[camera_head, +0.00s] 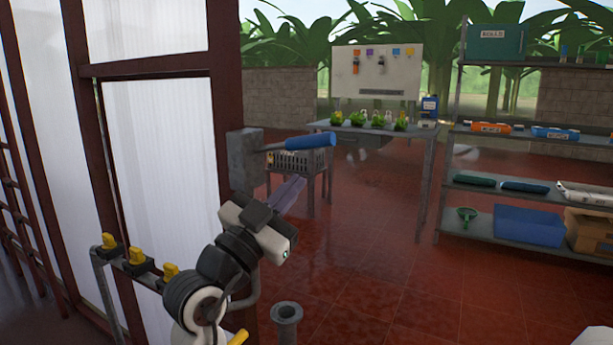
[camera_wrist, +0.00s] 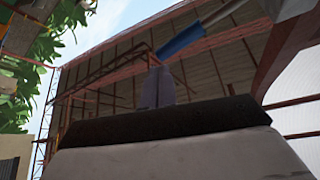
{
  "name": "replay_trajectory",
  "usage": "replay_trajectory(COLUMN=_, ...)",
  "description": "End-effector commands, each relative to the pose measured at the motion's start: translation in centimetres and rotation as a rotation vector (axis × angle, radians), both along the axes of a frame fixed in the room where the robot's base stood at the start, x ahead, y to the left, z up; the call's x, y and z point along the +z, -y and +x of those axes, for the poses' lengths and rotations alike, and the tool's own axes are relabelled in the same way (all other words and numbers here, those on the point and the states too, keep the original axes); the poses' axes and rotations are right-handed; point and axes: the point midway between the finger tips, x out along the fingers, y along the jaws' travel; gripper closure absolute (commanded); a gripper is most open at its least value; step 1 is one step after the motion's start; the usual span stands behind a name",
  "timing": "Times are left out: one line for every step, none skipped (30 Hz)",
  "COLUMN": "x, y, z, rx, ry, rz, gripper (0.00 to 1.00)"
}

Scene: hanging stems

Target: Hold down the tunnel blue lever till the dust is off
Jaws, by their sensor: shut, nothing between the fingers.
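The lever has a blue handle (camera_head: 311,142) that sticks out to the right, nearly level, from a grey block (camera_head: 243,162) on the dark red door post. In the wrist view the blue handle (camera_wrist: 186,38) crosses above and to the right of my fingertips. My gripper (camera_head: 290,190) is shut and empty, its fingers pointing up just below the lever in the head view. In the wrist view its shut fingers (camera_wrist: 156,88) stand upright, with a gap to the handle. I cannot tell which surface holds the dust.
Several yellow-handled valves (camera_head: 138,256) sit on a grey pipe at the lower left. A short grey pipe stub (camera_head: 286,312) stands in front. A table (camera_head: 372,127) with plants and a shelf rack (camera_head: 500,183) stand behind. The red tiled floor between is clear.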

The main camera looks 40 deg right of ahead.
Motion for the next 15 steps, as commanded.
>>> replay_trajectory(x=-0.6, y=-0.8, z=-0.1, rx=0.004, ry=0.002, rz=-0.001, gripper=1.00)
replay_trajectory(x=-0.7, y=-1.2, z=-0.2, rx=0.002, ry=0.001, rz=-0.001, gripper=1.00)
replay_trajectory(x=-0.9, y=-1.6, z=-0.3, rx=0.001, ry=0.001, rz=-0.001, gripper=1.00)
replay_trajectory(x=-1.1, y=-1.8, z=-0.4, rx=0.001, ry=0.001, rz=0.000, gripper=1.00)
replay_trajectory(x=-1.2, y=-2.0, z=-0.4, rx=0.002, ry=0.001, rz=0.000, gripper=1.00)
replay_trajectory(x=-1.3, y=-2.3, z=-0.5, rx=0.002, ry=0.001, rz=0.000, gripper=1.00)
replay_trajectory(x=-1.3, y=-2.4, z=-0.6, rx=0.001, ry=0.002, rz=-0.001, gripper=1.00)
replay_trajectory(x=-1.3, y=-2.5, z=-0.6, rx=-0.001, ry=0.003, rz=-0.001, gripper=1.00)
replay_trajectory(x=-1.4, y=-2.6, z=-0.7, rx=-0.001, ry=0.003, rz=-0.001, gripper=1.00)
replay_trajectory(x=-1.4, y=-2.6, z=-0.7, rx=-0.001, ry=0.003, rz=-0.001, gripper=1.00)
replay_trajectory(x=-1.4, y=-2.6, z=-0.7, rx=-0.001, ry=0.003, rz=-0.001, gripper=1.00)
replay_trajectory(x=-1.3, y=-2.6, z=-0.7, rx=-0.001, ry=0.003, rz=-0.001, gripper=1.00)
replay_trajectory(x=-1.3, y=-2.6, z=-0.7, rx=-0.001, ry=0.003, rz=-0.001, gripper=1.00)
replay_trajectory(x=-1.3, y=-2.6, z=-0.7, rx=-0.001, ry=0.003, rz=-0.001, gripper=1.00)
replay_trajectory(x=-1.3, y=-2.6, z=-0.7, rx=-0.001, ry=0.003, rz=-0.001, gripper=1.00)
